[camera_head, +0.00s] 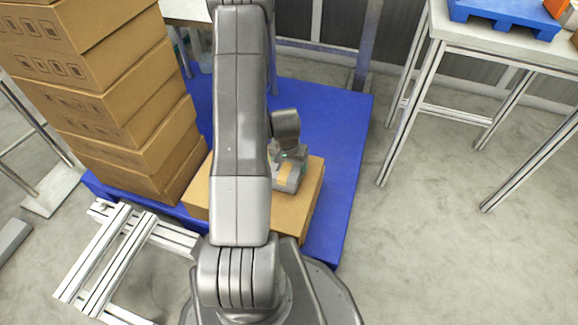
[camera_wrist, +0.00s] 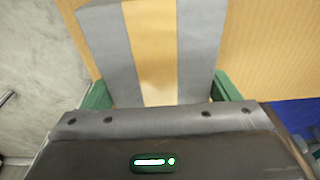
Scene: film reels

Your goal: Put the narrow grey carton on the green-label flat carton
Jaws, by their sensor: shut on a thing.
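The narrow grey carton (camera_wrist: 200,50), grey with a tan band down its middle, is between the green fingers of my gripper (camera_wrist: 160,92) in the wrist view. My gripper (camera_head: 291,157) is shut on it. In the head view the grey carton (camera_head: 287,182) shows just below the gripper, over a flat brown carton (camera_head: 311,197). My arm hides much of that brown carton. I see no green label on it, so I cannot tell if it is the green-label one. I cannot tell whether the grey carton touches it.
The flat brown carton lies on a blue pallet (camera_head: 345,150). A tall stack of brown cartons (camera_head: 115,95) stands on the left. A metal frame (camera_head: 120,250) is at the lower left. A white table (camera_head: 500,38) with a blue tray stands at the right. The floor between is clear.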

